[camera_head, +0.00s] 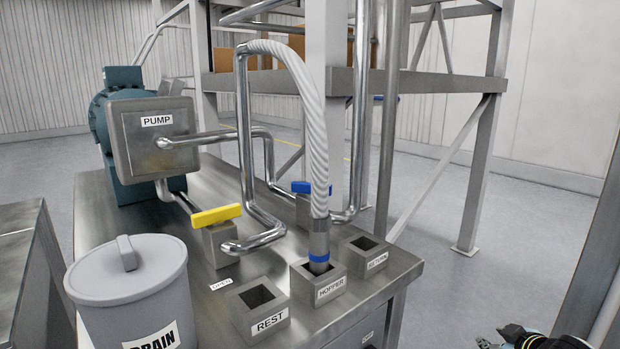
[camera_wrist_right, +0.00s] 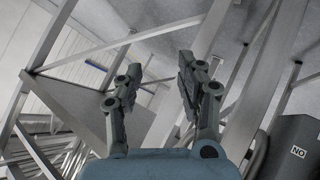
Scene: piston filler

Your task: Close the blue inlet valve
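The blue inlet valve has a blue handle (camera_head: 311,188) on a grey metal block (camera_head: 309,212). It sits at the back of the metal table, behind the hose, in the head view. The handle lies roughly level, pointing left and right in the picture. My right gripper (camera_head: 497,338) shows only in part at the bottom right edge of the head view, well away from the valve. In the right wrist view its two fingers (camera_wrist_right: 162,75) are apart with nothing between them. My left gripper is in neither view.
A white hose (camera_head: 312,120) with a blue-ringed end stands in the HOPPER socket (camera_head: 318,287). Empty REST (camera_head: 260,310) and RETURN (camera_head: 363,257) sockets flank it. A yellow valve handle (camera_head: 216,215), bent pipes and the DRAIN bin (camera_head: 130,290) stand left. Steel posts rise behind.

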